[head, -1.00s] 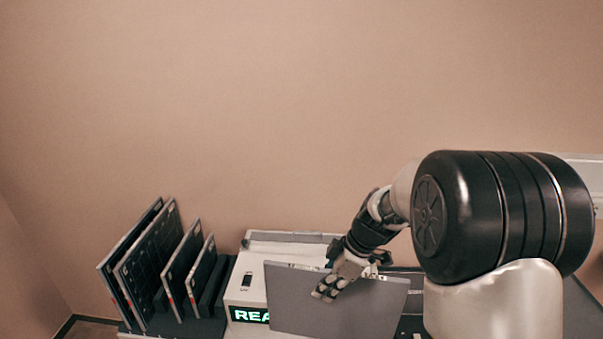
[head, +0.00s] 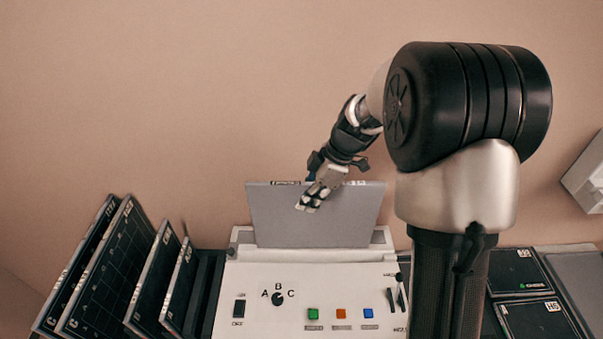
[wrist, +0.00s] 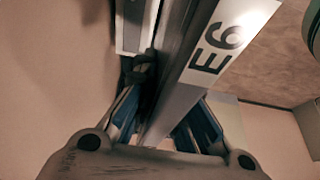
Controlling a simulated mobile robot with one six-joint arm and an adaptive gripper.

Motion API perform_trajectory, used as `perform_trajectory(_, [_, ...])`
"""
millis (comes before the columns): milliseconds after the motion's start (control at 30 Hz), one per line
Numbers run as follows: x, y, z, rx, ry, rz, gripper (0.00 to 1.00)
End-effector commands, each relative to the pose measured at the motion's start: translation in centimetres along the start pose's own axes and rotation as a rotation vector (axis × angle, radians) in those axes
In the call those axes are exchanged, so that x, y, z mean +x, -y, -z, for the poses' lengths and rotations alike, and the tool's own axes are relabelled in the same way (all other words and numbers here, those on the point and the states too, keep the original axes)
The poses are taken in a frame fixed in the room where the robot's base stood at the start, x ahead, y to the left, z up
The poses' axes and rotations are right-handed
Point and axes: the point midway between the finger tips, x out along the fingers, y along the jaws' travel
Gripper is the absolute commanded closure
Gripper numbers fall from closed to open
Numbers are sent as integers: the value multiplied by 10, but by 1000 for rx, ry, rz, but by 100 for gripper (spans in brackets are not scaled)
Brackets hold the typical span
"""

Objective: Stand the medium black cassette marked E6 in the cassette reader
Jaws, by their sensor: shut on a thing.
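The cassette marked E6 (head: 282,222) shows its plain grey face in the head view and is upright. In the wrist view its white edge strip (wrist: 222,38) bears the mark E6. My gripper (head: 313,193) is shut on its top edge, right of the middle. The cassette reader (head: 250,270) is the white console with a dial, a switch and coloured buttons. The cassette's lower edge is at the back part of the reader, between its two grey end pieces. I cannot tell whether that edge is inside the slot or just above it.
Several black cassettes (head: 100,265) lean in a dark rack left of the reader. Flat black cassettes (head: 518,271) lie on the right. My arm covers the reader's right side. The wall (head: 200,100) is close behind.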

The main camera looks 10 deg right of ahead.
Motion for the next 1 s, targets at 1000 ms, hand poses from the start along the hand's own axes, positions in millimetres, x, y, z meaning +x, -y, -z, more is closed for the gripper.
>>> perform_trajectory(1000, [52,0,-22,1,0,-2,100])
